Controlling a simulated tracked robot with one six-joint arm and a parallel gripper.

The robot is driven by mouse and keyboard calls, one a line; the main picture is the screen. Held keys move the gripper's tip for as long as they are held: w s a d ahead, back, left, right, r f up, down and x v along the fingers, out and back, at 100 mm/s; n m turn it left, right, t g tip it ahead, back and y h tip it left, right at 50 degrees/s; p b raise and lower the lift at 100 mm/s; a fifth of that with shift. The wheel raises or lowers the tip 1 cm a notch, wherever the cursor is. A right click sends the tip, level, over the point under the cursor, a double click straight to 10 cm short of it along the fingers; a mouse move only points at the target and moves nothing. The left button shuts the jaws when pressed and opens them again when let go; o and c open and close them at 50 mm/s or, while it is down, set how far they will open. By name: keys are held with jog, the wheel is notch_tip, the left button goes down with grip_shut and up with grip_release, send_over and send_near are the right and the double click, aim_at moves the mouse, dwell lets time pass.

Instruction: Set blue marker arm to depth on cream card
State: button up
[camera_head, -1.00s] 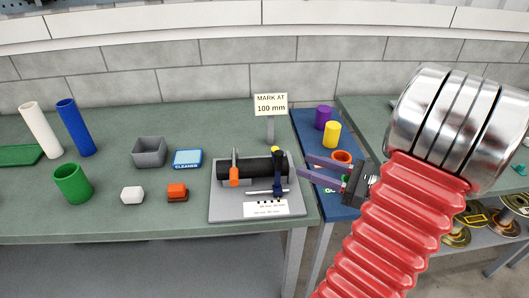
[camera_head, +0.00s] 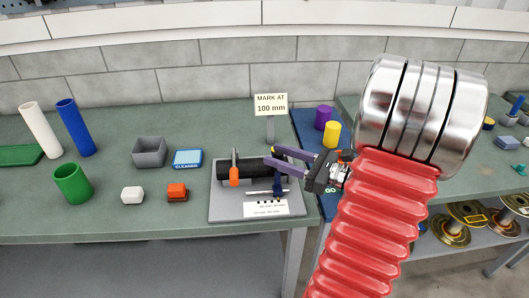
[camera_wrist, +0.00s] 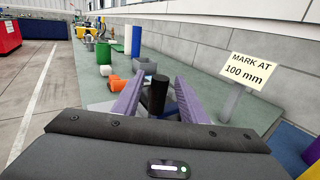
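The cream card (camera_head: 270,105) reads "MARK AT 100 mm" and stands on a post behind the jig; it also shows in the wrist view (camera_wrist: 249,69). The grey jig base (camera_head: 226,213) carries a black tube (camera_head: 218,170) lying sideways, with an orange clamp at its left. The dark blue marker arm (camera_head: 279,184) stands at the tube's right part, above a scale strip; its top is mostly hidden by my fingers. My gripper (camera_head: 269,156) has two purple fingers, spread apart at the marker arm's upper end. The wrist view shows a gap between them; contact cannot be told.
Left of the jig are an orange block (camera_head: 177,191), a white block (camera_head: 132,194), a grey bin (camera_head: 148,150) and a blue cleaner box (camera_head: 188,157). Purple (camera_head: 323,117) and yellow (camera_head: 332,134) cylinders stand on the blue mat at right. Free bench lies at front left.

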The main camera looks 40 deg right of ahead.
jog(key=shift+x, duration=2.2)
jog(key=shift+c, duration=0.6)
grip_shut()
